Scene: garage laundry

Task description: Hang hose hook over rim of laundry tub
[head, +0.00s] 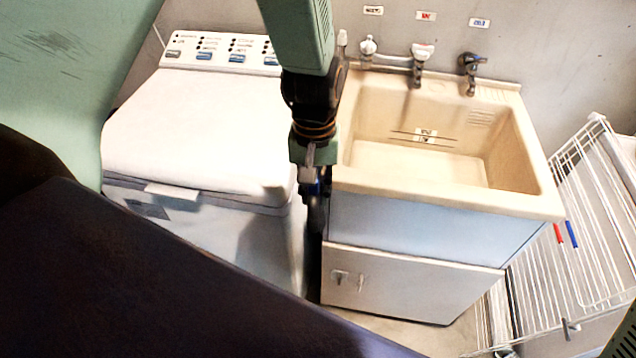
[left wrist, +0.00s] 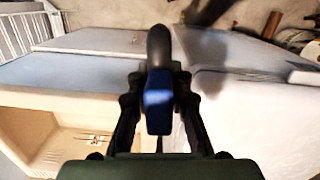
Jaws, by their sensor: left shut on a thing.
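The cream laundry tub (head: 450,197) stands on a white cabinet at right of centre in the head view. Its rim and basin also show at lower left in the left wrist view (left wrist: 22,112). My left gripper (head: 314,186) points down beside the tub's front left corner, over the gap next to the washer. It is shut on the hose hook, a dark curved piece with a blue part (left wrist: 157,100). The hook (head: 319,190) is mostly hidden by the gripper in the head view. It appears beside the rim, not over it; contact cannot be told. My right gripper is not in view.
A white washer (head: 205,130) stands left of the tub, with a narrow dark gap between. Several taps (head: 417,62) line the tub's back edge. A white wire drying rack (head: 570,215) with red and blue pegs stands at right. The basin looks empty.

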